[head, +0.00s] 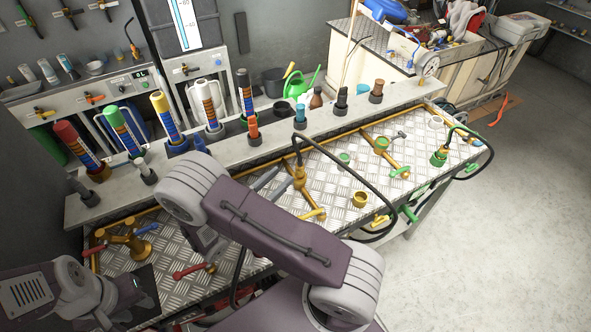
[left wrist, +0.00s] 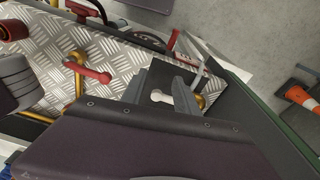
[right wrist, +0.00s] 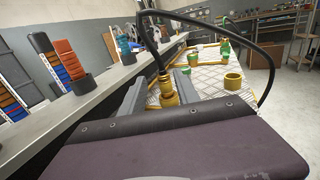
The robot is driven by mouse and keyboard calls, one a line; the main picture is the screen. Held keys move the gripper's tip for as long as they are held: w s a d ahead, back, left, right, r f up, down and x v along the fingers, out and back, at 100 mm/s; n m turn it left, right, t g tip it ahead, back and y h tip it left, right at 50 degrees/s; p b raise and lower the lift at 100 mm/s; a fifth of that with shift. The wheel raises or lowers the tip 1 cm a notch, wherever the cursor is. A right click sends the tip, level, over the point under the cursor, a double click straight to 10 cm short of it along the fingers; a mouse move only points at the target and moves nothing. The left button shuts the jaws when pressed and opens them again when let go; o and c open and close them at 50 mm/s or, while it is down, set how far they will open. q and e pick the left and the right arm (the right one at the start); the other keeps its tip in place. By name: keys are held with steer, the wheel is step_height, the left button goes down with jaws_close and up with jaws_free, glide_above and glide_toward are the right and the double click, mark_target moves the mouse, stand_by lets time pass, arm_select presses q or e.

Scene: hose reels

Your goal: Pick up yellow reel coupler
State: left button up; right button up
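The yellow coupler (head: 299,178) is on the end of a black hose that arches over the diamond-plate bench. It stands upright at a yellow pipe fitting; I cannot tell whether they are joined. My right gripper (head: 272,182) is open, just left of the coupler in the head view. In the right wrist view the coupler (right wrist: 163,90) shows ahead, between the open fingers (right wrist: 158,92), nearer the right finger, and not gripped. My left gripper (left wrist: 160,92) is open and empty in the left wrist view, with a white lever (left wrist: 161,97) beyond its fingers.
A grey ledge (head: 225,142) with several coloured cylinders runs behind the bench. A yellow cup (head: 359,200) and a green hose coupler (head: 439,157) are to the right. Red-handled (head: 190,270) and green-handled valves line the bench. The black hose (head: 390,180) loops right of the coupler.

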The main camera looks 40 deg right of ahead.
mark_target(299, 162)
steer(key=p+x, duration=0.1)
steer(key=x, duration=0.3)
steer(key=shift+d+f, duration=0.1)
steer(key=shift+d, duration=0.4)
steer(key=p+x, duration=0.1)
steer(key=x, duration=0.3)
steer(key=shift+p, duration=0.35)
steer(key=shift+w+d, duration=0.2)
steer(key=shift+d, duration=0.15)
steer(key=shift+a, duration=0.2)
steer(key=c, duration=0.5)
jaws_close()
steer(key=shift+s, duration=0.1)
